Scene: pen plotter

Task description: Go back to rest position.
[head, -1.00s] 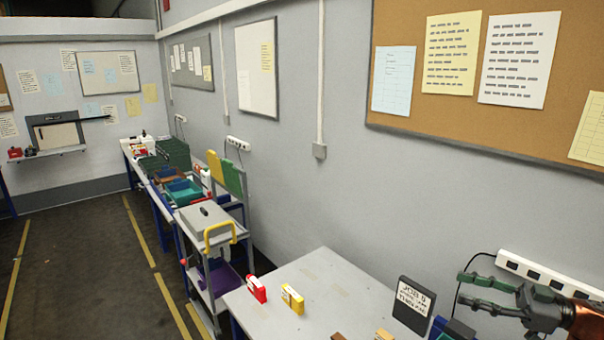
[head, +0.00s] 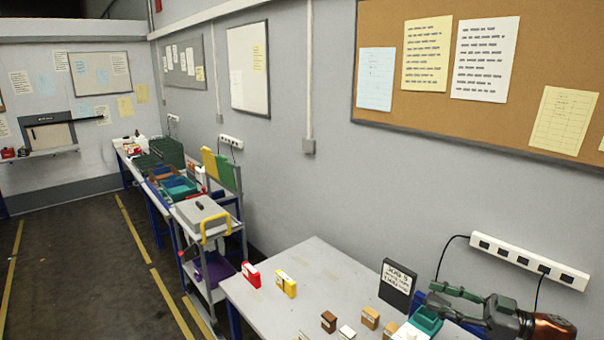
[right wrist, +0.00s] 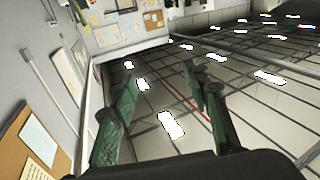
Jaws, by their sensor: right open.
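My right gripper (head: 437,296) is at the lower right of the head view, above the right part of the grey table (head: 310,268). Its dark green fingers point left and are apart. In the right wrist view the two fingers (right wrist: 160,105) are spread with nothing between them, and the ceiling and walls show past them. My left gripper is in neither view.
A power strip (head: 530,262) is on the wall behind. A cart (head: 203,222) stands left of the table.

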